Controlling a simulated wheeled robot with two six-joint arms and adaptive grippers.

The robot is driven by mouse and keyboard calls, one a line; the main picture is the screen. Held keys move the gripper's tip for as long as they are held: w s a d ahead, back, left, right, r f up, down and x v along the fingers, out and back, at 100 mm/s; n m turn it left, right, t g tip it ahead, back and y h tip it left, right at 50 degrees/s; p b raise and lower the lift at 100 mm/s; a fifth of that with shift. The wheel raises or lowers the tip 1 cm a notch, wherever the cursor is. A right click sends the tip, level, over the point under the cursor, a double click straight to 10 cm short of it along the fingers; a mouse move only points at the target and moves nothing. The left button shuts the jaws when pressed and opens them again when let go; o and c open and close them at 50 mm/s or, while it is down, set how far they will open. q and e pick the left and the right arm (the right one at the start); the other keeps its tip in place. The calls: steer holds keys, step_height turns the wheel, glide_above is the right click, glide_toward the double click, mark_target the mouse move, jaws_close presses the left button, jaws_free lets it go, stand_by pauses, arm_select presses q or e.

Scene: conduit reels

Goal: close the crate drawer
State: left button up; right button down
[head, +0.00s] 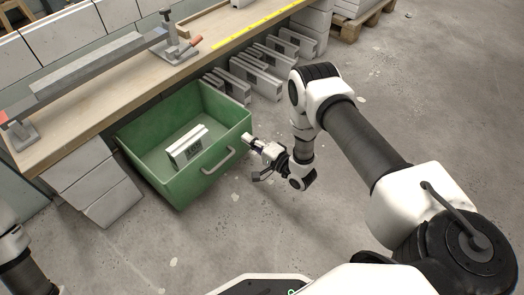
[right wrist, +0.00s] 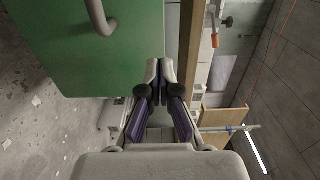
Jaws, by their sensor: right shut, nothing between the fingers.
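The green crate drawer (head: 178,190) stands pulled out from under the workbench in the head view. Its grey bar handle (head: 218,161) is on the front wall. A pale block with a dark label (head: 188,147) lies inside. My right gripper (head: 247,138) is at the drawer's front right corner, right of the handle, its fingers shut and empty. In the right wrist view, the shut fingertips (right wrist: 158,72) are beside the edge of the green wall (right wrist: 60,45), and the handle (right wrist: 99,18) is at upper left. I cannot tell whether they touch. My left gripper is out of view.
The wooden workbench (head: 125,88) runs above the drawer, with a clamp (head: 172,45) and a yellow measuring strip (head: 250,30) on it. Several grey blocks (head: 255,78) lie right of the crate. The floor in front is clear.

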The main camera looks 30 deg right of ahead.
mark_target(234, 129)
steer(key=b+x, duration=0.1)
steer(key=x, duration=0.2)
steer(key=shift+f, duration=0.15)
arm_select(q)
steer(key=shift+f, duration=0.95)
arm_select(e)
steer(key=shift+w+a, duration=0.15)
steer(key=shift+w, duration=0.35)
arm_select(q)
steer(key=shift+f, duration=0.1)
arm_select(e)
steer(key=shift+w, duration=0.1)
